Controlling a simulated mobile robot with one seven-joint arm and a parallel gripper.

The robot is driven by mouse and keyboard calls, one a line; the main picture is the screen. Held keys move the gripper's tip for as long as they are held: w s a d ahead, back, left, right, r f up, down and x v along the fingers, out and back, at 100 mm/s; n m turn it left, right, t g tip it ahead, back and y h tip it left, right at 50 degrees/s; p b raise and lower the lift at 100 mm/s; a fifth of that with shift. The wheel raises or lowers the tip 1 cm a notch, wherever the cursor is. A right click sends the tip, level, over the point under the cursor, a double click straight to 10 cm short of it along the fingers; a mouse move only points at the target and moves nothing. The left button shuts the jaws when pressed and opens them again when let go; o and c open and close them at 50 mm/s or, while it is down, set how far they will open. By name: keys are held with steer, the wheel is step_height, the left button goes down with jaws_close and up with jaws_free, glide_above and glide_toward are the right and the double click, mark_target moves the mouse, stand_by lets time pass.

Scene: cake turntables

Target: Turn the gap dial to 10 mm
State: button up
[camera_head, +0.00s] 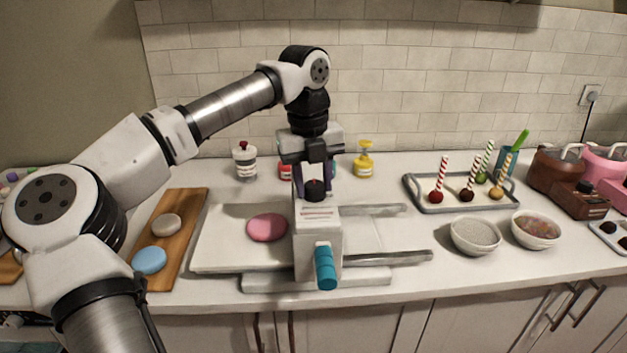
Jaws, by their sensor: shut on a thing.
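A teal handle (325,268) sticks out of the machine's front. A pink disc (267,227) lies on the machine's left plate (222,250).
A wooden board (185,210) with a blue disc (149,260) and a beige disc stands left. Bottles, including a yellow one (364,160), stand behind the gripper. A tray (425,205) of cake pops and two bowls (475,236) are right.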

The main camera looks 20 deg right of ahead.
mark_target(309, 185)
steer(key=o, duration=1)
steer(key=shift+c, duration=0.2)
steer(key=shift+r, duration=0.1)
step_height(309, 185, up, 14)
steer(key=shift+a+b, duration=0.4)
steer(key=shift+a, duration=0.05)
steer(key=shift+f, duration=0.2)
